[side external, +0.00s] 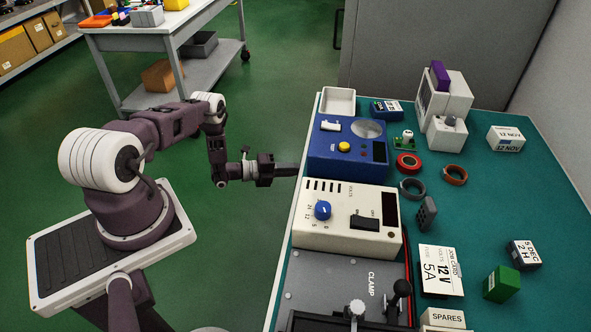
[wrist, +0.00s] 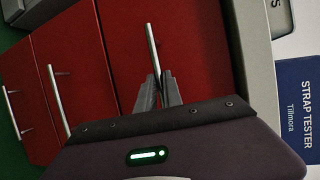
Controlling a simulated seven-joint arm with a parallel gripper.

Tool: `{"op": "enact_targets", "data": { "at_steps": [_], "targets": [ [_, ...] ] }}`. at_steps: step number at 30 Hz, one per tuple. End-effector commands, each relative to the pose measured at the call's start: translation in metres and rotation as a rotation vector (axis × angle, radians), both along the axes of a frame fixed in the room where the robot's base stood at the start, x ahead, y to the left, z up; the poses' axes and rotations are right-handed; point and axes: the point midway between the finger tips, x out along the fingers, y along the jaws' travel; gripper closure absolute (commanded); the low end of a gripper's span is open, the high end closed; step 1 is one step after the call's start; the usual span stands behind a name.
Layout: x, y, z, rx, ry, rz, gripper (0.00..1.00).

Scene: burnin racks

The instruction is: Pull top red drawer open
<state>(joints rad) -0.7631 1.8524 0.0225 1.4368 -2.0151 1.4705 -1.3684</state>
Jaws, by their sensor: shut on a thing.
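In the wrist view, which is turned sideways, red drawers stand side by side. The top red drawer (wrist: 200,45) is the one nearest the bench top, with a thin silver bar handle (wrist: 152,45). My gripper (wrist: 166,78) is shut on that handle, its dark fingertips at the bar's lower part in the picture. I cannot tell whether the drawer stands out from the others. In the side external view my gripper (side external: 290,169) reaches the bench's left edge beside the blue tester. The drawer fronts are hidden there.
More red drawers with silver handles (wrist: 60,100) lie to the left in the wrist view. The green bench top (side external: 480,210) carries the blue tester (side external: 320,165), a cream power unit (side external: 345,240), tape rolls and small boxes. The green floor between my base and the bench is clear.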

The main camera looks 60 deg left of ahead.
Motion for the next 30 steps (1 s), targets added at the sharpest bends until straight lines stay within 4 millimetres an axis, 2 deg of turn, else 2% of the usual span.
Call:
{"op": "enact_targets", "data": {
  "at_steps": [11, 16, 20, 30],
  "targets": [
    [0.0, 0.0, 0.0, 0.0, -0.001, 0.0, 1.0],
    [-0.008, 0.008, 0.0, 0.0, 0.0, 0.002, 1.0],
    [-0.023, 0.024, 0.0, 0.001, -0.002, 0.005, 1.0],
    [-0.08, 0.081, 0.0, 0.003, -0.002, 0.003, 1.0]
  ]
}}
